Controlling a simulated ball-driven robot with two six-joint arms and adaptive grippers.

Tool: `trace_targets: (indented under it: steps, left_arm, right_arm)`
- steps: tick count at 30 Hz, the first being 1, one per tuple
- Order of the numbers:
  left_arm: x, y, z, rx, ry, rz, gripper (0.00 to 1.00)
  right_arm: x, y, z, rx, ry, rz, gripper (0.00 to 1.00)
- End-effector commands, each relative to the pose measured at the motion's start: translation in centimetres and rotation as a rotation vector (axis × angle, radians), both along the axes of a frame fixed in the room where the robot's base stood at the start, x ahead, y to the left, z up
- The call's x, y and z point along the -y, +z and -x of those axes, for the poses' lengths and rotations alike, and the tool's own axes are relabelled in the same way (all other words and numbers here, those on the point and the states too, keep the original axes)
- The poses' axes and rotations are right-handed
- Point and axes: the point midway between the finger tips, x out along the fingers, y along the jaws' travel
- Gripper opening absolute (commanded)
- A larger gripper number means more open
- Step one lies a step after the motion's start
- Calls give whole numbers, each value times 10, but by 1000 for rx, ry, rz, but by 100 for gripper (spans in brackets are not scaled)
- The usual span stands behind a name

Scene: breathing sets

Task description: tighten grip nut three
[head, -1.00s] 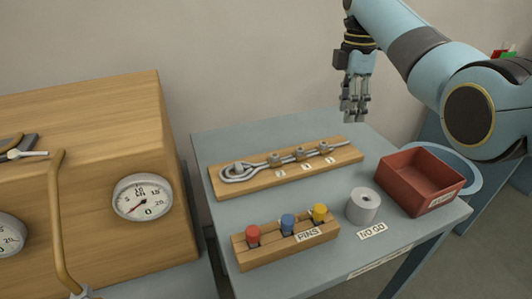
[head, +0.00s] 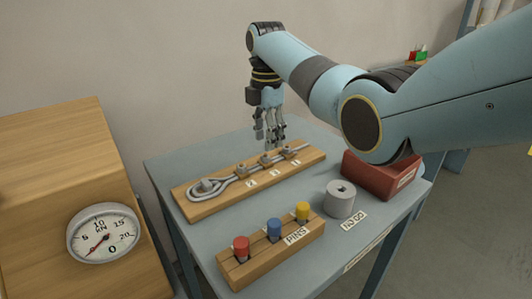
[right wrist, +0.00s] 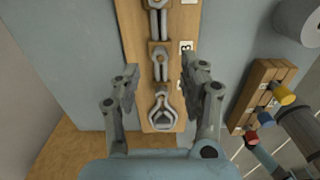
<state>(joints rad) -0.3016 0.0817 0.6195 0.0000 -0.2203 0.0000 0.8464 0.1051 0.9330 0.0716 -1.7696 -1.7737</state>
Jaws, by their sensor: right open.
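The wooden board (head: 213,206) lies on the blue-grey table with a steel rope bent into a loop (head: 208,187) at its left end. Three rope grips with nuts sit along the rope beside small number labels: one near the loop (head: 241,170), one in the middle (head: 265,160), one toward the far end (head: 289,151). My left gripper is out of view.
A pin rack (head: 268,258) with red, blue and yellow pins and a grey NO GO cylinder (head: 340,204) stand in front of the board. A red bin (head: 372,178) is at the right, partly behind my arm. A dial gauge (head: 103,233) is on the wooden box at left.

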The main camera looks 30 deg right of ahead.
Motion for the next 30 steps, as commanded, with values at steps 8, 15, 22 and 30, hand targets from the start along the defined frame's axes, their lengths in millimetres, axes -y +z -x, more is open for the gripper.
trace_targets:
  steps: [8, 15, 22, 30]
  left_arm:
    - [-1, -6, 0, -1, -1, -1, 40]
    - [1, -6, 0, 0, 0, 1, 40]
    - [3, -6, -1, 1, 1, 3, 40]
    - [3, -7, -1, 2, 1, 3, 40]
  right_arm:
    - [0, -42, 1, -2, 0, 0, 43]
    - [0, -48, 0, 0, 0, 0, 43]
    - [0, -47, 0, 0, 0, 0, 30]
    - [0, -47, 0, 0, 0, 0, 0]
